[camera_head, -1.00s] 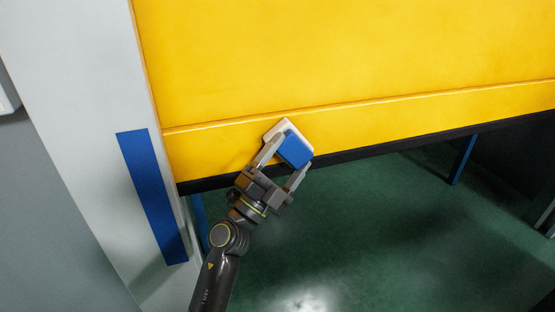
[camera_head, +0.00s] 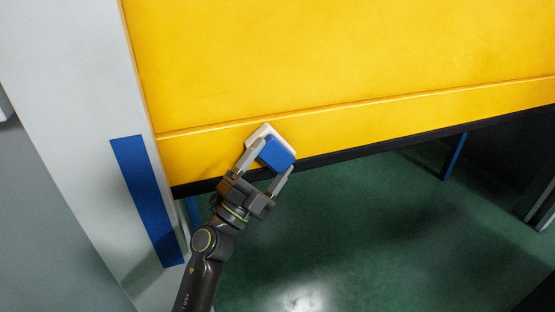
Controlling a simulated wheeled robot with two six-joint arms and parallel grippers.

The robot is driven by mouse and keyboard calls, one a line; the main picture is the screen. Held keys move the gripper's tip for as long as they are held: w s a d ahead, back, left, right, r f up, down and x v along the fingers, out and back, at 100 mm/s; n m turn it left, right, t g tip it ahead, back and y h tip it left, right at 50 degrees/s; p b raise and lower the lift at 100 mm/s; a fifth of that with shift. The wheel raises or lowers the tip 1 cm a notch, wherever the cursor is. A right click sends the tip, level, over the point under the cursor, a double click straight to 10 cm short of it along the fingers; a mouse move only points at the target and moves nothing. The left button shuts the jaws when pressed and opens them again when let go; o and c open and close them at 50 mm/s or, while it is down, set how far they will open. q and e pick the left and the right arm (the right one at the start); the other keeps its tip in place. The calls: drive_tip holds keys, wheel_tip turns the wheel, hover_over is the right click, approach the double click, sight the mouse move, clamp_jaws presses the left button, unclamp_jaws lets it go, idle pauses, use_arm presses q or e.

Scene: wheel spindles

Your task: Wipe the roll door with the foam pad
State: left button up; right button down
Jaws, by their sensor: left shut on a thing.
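The yellow roll door (camera_head: 340,60) fills the upper part of the head view. It hangs partly raised, with a dark strip along its lower edge. The foam pad (camera_head: 277,154), blue with a white layer on the door side, is held at the door's lower panel, just above the dark strip. Its white side faces the door and seems to lie against it, though contact cannot be told for sure. My left gripper (camera_head: 267,164) is shut on the pad, with one finger on each side. My right gripper is not in view.
A light grey door post (camera_head: 85,110) with a blue strip (camera_head: 147,200) stands at the left. Below the door is an opening with a green floor (camera_head: 350,230). A blue post (camera_head: 454,157) stands behind it at the right.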

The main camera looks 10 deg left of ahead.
sight(259, 157)
use_arm(q)
drive_tip(key=shift+s+a, duration=0.5)
drive_tip(key=shift+a, duration=0.3)
drive_tip(key=shift+s+a, duration=0.5)
drive_tip(key=shift+a, duration=0.3)
drive_tip(key=shift+s+d+p, duration=0.3)
drive_tip(key=shift+s+p, duration=0.3)
drive_tip(key=shift+s+d+p, duration=0.45)
drive_tip(key=shift+s+d, duration=0.25)
drive_tip(key=shift+s, duration=0.25)
drive_tip(key=shift+s+d+p, duration=0.45)
drive_tip(key=shift+s+d, duration=0.2)
drive_tip(key=shift+s, duration=0.25)
drive_tip(key=shift+s+d+p, duration=0.3)
drive_tip(key=shift+s+d, duration=0.15)
drive_tip(key=shift+s, duration=0.2)
drive_tip(key=shift+s+d+p, duration=0.3)
drive_tip(key=shift+s+d, duration=0.1)
drive_tip(key=shift+s, duration=0.2)
